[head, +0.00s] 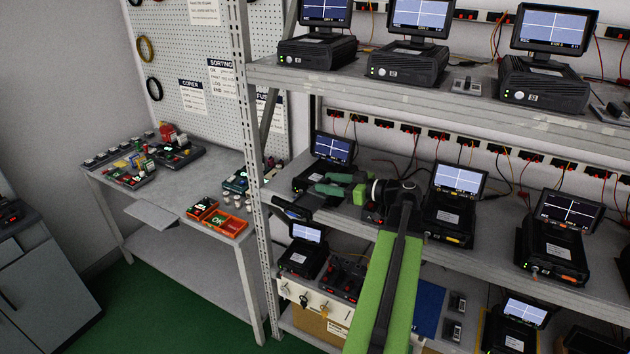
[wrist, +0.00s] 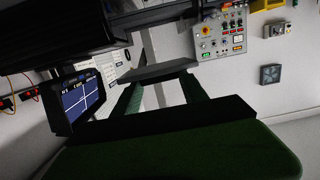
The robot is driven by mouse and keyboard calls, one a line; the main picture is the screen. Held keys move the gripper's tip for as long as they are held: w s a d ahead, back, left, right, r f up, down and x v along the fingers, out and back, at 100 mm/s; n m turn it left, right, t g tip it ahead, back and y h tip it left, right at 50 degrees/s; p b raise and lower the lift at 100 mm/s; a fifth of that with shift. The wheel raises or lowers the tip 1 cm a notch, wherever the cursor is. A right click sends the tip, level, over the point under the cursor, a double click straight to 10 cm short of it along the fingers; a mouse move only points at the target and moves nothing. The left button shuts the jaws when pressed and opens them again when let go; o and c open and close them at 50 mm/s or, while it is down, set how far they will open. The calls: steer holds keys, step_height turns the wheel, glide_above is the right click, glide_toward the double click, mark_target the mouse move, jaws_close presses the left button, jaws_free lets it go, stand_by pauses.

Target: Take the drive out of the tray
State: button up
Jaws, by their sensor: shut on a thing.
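My gripper (head: 325,184) reaches left over the middle shelf, in front of the leftmost unit (head: 318,172) there. In the wrist view my gripper (wrist: 160,80) has its two green fingers against the ends of a dark flat piece, which I take for the drive (wrist: 158,71). The jaws are shut on it.
Other units with screens stand on the middle shelf (head: 455,205) and the upper shelf (head: 430,100). A rack post (head: 255,170) stands left of my gripper. A bench (head: 150,190) with orange bins (head: 218,217) is further left. In the wrist view a lit screen (wrist: 84,100) is close on the left.

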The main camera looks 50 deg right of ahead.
steer(key=s+d+r+p, duration=0.2)
steer(key=s+r+p, duration=0.3)
steer(key=r+p, duration=0.1)
steer(key=shift+s+d+r, duration=0.2)
steer(key=shift+s+r, duration=0.2)
steer(key=shift+r, duration=0.25)
